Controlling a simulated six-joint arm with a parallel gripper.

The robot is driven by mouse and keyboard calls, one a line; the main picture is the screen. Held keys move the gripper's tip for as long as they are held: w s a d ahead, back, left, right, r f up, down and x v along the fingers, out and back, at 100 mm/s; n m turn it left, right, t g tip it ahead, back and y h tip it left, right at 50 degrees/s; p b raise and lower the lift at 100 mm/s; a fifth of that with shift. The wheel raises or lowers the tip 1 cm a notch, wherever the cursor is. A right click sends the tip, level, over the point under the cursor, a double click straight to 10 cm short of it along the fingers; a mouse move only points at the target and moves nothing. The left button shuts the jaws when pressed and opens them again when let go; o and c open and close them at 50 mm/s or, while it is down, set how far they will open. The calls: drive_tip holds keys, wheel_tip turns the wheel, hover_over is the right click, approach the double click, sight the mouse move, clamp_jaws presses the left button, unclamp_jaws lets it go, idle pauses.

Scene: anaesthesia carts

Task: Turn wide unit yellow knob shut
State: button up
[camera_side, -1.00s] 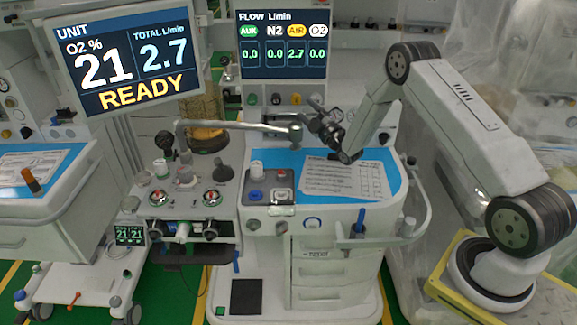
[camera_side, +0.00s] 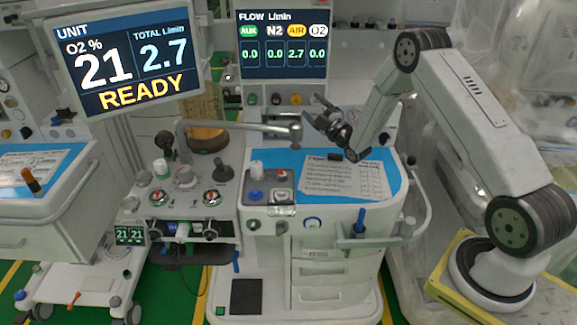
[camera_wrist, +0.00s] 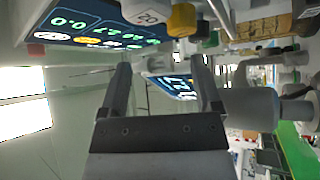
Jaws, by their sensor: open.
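The wide unit carries the flow screen (camera_side: 282,45), which reads 2.7 under the yellow AIR label and 0.0 under AUX, N2 and O2. The small yellow knob (camera_side: 295,98) sits on the panel below the screen, under the AIR column. In the wrist view the yellow knob (camera_wrist: 181,20) is at the top, beyond and above the fingertips. My gripper (camera_side: 313,108) is open and empty, to the right of the knob and slightly lower in the side view, apart from it. In the wrist view its two fingers (camera_wrist: 160,68) stand wide apart.
A white knob (camera_wrist: 140,10) is beside the yellow one. Other dark knobs (camera_side: 252,99) line the same panel. A grey jointed bar (camera_side: 265,129) reaches across below the panel. A paper sheet (camera_side: 345,180) lies on the blue worktop (camera_side: 385,165). The tilted READY screen (camera_side: 125,55) stands left.

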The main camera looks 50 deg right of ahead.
wheel_tip(320, 180, up, 20)
drive_tip(key=w+a+f+n+g, duration=0.6)
drive_tip(key=a+f+n+g, duration=0.2)
drive_tip(key=f+n+g, duration=0.4)
wheel_tip(320, 180, up, 12)
drive_tip(key=s+d+n+g+h, duration=0.2)
drive_tip(key=n+g+h, duration=0.1)
drive_tip(key=n+h, duration=0.65)
wheel_tip(320, 180, down, 18)
drive_tip(key=m+h, duration=0.1)
drive_tip(key=h, duration=0.1)
drive_tip(key=shift+d+f+m, duration=0.1)
drive_tip(key=shift+d+m, duration=0.05)
drive_tip(key=shift+m, duration=0.1)
